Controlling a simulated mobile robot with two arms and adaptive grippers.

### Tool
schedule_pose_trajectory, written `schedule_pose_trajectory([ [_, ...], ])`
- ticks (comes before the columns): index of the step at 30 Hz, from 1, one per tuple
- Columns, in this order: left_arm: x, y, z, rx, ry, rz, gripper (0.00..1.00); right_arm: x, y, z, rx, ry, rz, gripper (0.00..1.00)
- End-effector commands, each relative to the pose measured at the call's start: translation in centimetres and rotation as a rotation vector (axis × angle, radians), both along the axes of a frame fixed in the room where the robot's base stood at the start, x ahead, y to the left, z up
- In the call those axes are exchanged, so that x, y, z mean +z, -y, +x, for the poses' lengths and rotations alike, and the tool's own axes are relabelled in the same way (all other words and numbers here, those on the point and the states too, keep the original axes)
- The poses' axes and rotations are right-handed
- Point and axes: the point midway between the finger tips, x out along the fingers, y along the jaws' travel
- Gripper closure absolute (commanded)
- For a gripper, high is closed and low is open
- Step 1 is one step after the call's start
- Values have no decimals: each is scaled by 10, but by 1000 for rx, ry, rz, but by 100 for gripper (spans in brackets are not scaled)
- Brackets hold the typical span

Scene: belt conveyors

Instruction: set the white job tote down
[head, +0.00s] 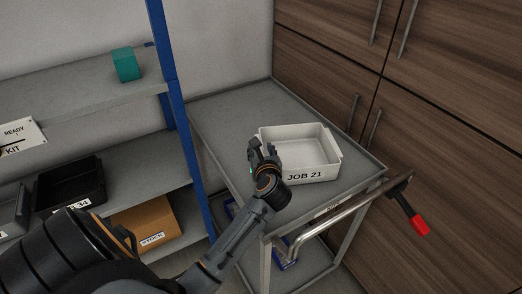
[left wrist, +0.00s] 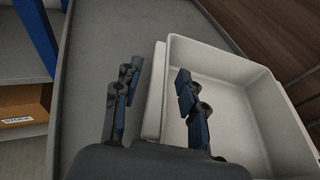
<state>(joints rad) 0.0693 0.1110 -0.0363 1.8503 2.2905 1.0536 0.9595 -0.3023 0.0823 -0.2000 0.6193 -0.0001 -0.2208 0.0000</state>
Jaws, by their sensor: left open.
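The white job tote (head: 318,150), marked JOB 21, sits upright and empty on the grey top of a cart (head: 240,105). My left gripper (head: 262,150) is at the tote's left side. In the left wrist view my left gripper (left wrist: 155,85) is open, with one finger outside the tote (left wrist: 225,55) over the cart top and the other finger over the tote's inside, so the left rim lies between them. I cannot tell whether either finger touches the rim. My right gripper is in neither view.
A blue-posted shelf rack (head: 170,75) stands left of the cart, with black bin (head: 70,185), cardboard box (head: 147,222) and teal item (head: 126,64). The cart has a handle (head: 340,212) at its front right. Wooden cabinets (head: 440,110) stand behind it. The cart top's back left is clear.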

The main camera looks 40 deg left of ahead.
Motion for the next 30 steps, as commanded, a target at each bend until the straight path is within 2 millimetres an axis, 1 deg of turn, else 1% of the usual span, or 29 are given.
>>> schedule_pose_trajectory([
  [5,3,12,-10,-3,0,-3,59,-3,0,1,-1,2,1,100],
  [12,17,46,-45,-1,1,-5,59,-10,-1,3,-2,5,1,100],
  [18,28,69,-69,-1,-1,-2,59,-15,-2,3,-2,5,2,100],
  [21,32,77,-77,-1,0,-1,59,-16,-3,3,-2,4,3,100],
  [24,34,80,-81,1,0,-1,59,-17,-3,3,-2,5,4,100],
  [30,35,81,-82,1,-1,-1,59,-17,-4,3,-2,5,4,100],
])
